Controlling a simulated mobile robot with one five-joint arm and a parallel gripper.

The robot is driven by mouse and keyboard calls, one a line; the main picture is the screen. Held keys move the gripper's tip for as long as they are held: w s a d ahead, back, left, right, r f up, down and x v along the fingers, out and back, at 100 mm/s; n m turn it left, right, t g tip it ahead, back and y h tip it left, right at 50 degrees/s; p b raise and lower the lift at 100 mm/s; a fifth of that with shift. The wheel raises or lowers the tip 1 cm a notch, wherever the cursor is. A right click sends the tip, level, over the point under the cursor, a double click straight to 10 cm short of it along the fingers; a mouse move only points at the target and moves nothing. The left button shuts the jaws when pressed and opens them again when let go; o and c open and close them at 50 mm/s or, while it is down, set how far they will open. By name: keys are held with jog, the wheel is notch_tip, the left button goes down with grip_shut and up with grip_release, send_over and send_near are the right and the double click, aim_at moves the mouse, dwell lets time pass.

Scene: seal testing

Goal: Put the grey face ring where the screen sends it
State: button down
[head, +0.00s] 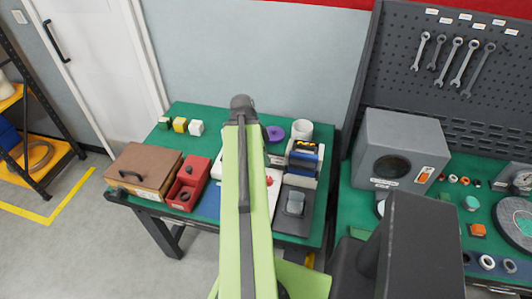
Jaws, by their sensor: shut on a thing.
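The green link of my arm rises through the middle of the head view. Its dark far end lies over the back of the left green bench (190,113). My gripper and its fingertips do not show, so what it holds is hidden. I cannot make out which thing is the grey face ring. No readable screen shows; the large grey box (407,138) on that bench has a round dark window.
The left bench holds a brown case (145,170), a red box (188,182), small blocks (180,124), a purple ring (275,133) and a white cylinder (302,129). Wrenches (456,62) hang above. Floor at left is clear.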

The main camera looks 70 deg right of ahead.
jog(key=shift+s+r+p, duration=0.1)
jog(key=shift+r+p, duration=1.25)
jog(key=shift+r, duration=0.25)
